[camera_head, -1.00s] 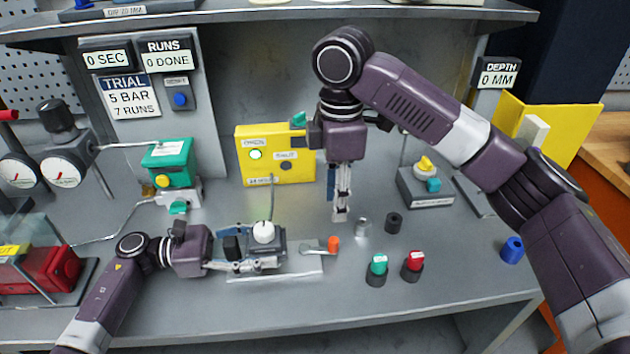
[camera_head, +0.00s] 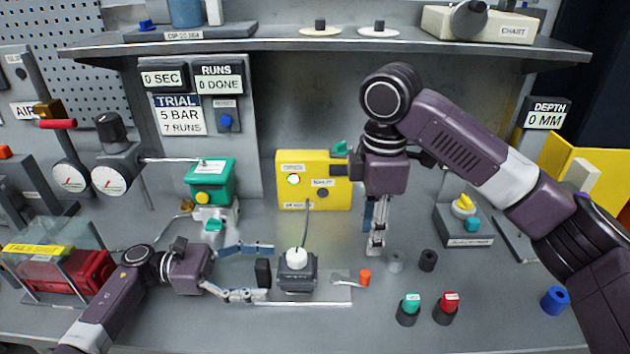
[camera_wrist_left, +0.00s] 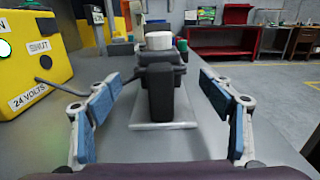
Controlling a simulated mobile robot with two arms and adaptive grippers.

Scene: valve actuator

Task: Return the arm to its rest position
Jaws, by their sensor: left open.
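My left gripper (camera_head: 268,271) is open, its blue-padded fingers spread to either side of a black block (camera_head: 263,272). The block joins the front of a dark valve actuator (camera_head: 297,278) with a white round top (camera_head: 297,257). In the left wrist view, the open fingers (camera_wrist_left: 162,90) show gaps on both sides of the block (camera_wrist_left: 161,92); nothing is gripped. The actuator body lies beyond the fingertips. My right gripper (camera_head: 375,248) points down above the bench, right of the actuator; its fingers overlap from this side, so their opening is unclear.
A yellow power box (camera_head: 312,195) stands behind the actuator, with a cable between them. A green unit (camera_head: 209,180) stands behind my left gripper. An orange cylinder (camera_head: 365,278) and green (camera_head: 409,304) and red (camera_head: 448,302) knobs stand right. A glass guard (camera_head: 60,262) is left.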

